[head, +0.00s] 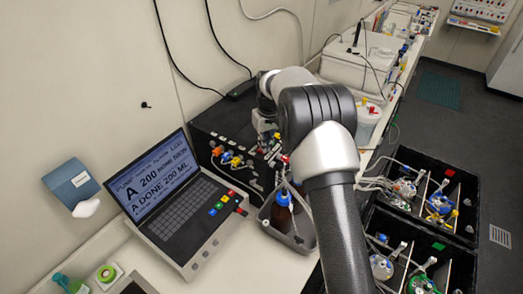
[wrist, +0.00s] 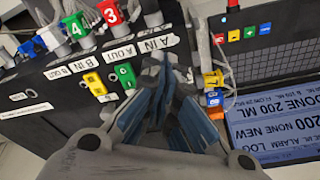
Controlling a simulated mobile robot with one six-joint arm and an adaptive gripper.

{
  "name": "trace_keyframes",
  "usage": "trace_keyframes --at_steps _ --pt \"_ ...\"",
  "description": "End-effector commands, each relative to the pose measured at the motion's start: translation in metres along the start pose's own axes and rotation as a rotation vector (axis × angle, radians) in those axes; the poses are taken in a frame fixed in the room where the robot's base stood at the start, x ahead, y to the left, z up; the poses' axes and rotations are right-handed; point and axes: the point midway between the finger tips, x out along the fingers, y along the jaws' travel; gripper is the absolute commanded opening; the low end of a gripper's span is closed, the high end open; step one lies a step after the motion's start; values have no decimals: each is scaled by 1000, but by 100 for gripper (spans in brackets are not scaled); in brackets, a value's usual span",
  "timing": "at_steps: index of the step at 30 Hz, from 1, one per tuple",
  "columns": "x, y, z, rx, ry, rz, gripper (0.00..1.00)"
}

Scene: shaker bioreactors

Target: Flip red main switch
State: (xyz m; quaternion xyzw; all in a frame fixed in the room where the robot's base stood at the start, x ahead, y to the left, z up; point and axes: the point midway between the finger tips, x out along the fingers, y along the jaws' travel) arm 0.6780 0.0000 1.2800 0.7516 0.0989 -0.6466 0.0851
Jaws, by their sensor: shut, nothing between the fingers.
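A small red part (head: 243,211) sits on the right edge of the laptop-like control unit (head: 200,258). It also shows at the top edge of the wrist view (wrist: 232,4); it looks like a red switch, but its position is too small to read. My gripper (wrist: 163,72) is shut and empty, with its fingers over the front of the black pump box (wrist: 50,104). It appears apart from the red part. In the head view my gripper (head: 266,128) is partly hidden by my arm, beside the black box.
Coloured keys (wrist: 249,33) line the control unit. Labelled fittings and a green switch (wrist: 126,75) are on the black box. A brown bottle (head: 283,208) stands in a grey tray (head: 303,246). Black shaker boxes (head: 465,200) are at the right.

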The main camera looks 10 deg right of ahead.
Motion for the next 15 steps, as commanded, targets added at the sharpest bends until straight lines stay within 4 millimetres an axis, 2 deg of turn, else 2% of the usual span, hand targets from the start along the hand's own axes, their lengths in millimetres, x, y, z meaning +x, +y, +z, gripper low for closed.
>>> trace_keyframes --at_steps 15 --pt "8 0 1 0 -1 0 0"
